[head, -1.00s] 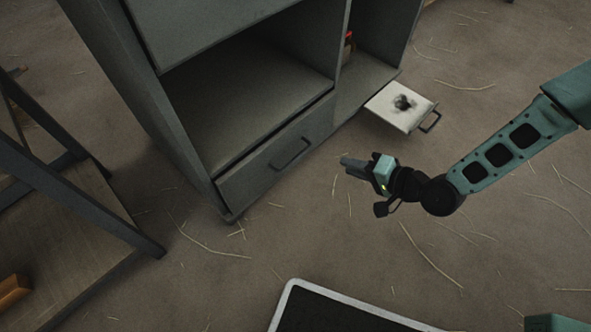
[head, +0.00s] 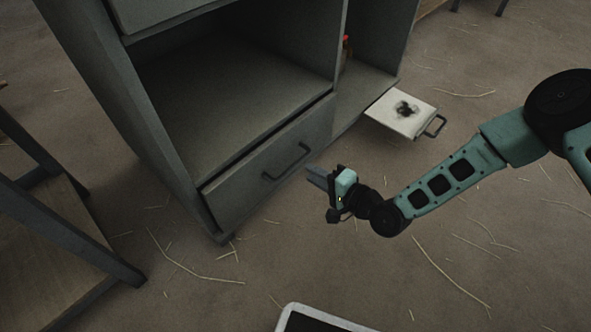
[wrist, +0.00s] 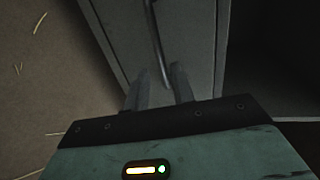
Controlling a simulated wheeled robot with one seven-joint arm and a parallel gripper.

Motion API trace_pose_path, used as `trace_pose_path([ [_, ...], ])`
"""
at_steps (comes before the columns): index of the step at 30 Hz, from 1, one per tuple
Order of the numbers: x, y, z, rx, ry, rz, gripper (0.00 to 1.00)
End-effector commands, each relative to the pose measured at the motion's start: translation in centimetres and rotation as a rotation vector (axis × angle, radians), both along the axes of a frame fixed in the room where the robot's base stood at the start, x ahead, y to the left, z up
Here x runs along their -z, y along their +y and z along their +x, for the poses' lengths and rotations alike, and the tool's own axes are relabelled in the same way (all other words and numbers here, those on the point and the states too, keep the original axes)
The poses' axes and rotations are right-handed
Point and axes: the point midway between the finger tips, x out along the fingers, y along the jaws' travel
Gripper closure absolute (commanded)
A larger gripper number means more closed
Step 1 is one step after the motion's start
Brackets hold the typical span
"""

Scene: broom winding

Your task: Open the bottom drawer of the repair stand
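The repair stand is a dark grey cabinet (head: 150,130) in the head view. Its bottom drawer (head: 240,185) is shut or nearly so, with a dark bar handle (head: 287,161) on its front. My gripper (head: 312,177) is just in front of the drawer, a little right of and below the handle, and looks apart from it.
A pale panel with a dark smudge and a handle (head: 402,112) juts from the cabinet's right side. A small red object (head: 346,42) sits inside the right compartment. A wooden bench with dark legs (head: 45,245) stands at left. Straw litters the open floor (head: 300,260).

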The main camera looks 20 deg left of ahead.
Motion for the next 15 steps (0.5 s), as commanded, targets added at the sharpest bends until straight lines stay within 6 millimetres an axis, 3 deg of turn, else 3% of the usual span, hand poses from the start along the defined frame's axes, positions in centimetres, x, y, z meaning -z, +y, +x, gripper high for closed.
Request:
trace_pose_path([
  [6,1.3,3.9,1.6,-0.001,-0.002,0.001,0.75],
  [15,1.5,6.4,2.6,0.0,-0.001,0.002,0.75],
])
